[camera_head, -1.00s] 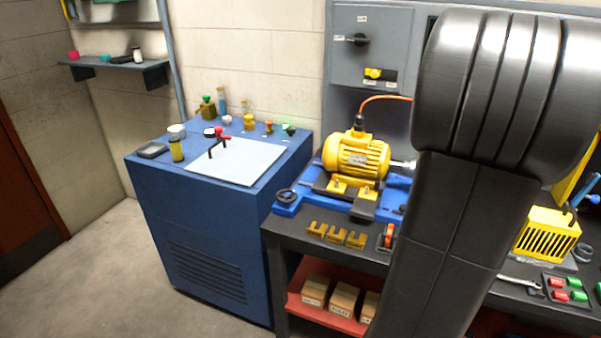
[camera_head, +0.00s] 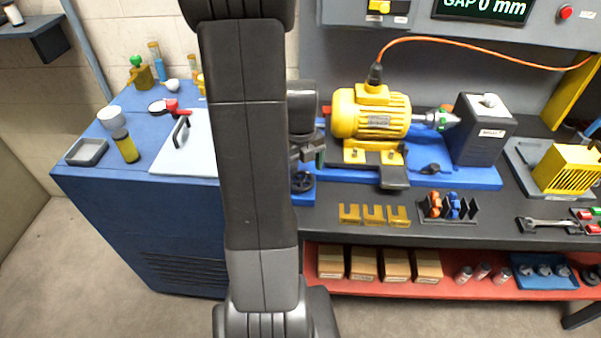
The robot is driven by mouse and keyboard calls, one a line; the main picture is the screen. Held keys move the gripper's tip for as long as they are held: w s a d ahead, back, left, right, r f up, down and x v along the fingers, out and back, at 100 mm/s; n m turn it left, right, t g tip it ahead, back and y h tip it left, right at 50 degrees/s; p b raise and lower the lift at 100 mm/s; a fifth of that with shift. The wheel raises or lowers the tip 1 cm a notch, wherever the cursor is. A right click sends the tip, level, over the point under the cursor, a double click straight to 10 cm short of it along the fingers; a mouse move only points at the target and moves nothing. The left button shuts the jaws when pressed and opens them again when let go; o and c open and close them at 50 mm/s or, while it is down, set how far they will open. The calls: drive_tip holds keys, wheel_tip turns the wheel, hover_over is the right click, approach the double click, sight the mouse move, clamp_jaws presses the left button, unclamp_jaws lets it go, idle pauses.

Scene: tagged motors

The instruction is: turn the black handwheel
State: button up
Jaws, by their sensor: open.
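The black handwheel (camera_head: 302,183) sits at the left end of the blue motor base (camera_head: 450,178), low and partly hidden by my arm and gripper. My gripper (camera_head: 309,160) is just above the handwheel in the picture, pointing down with open jaws. Whether it touches the wheel cannot be told. The yellow motor (camera_head: 372,118) stands on the base to the right of my gripper, its shaft facing a dark block (camera_head: 482,130).
A blue cabinet (camera_head: 95,185) with bottles and a white lidded panel (camera_head: 188,150) is at left. In front of the motor are yellow brackets (camera_head: 374,215) and a rack of clips (camera_head: 447,206). An orange cable (camera_head: 470,46) runs above. A display reads "GAP 0 mm".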

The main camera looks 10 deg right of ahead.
sight(301, 183)
drive_tip(key=shift+d+f, duration=0.1)
drive_tip(key=shift+f, duration=1)
drive_tip(key=c, duration=1)
drive_tip(key=shift+o, duration=0.2)
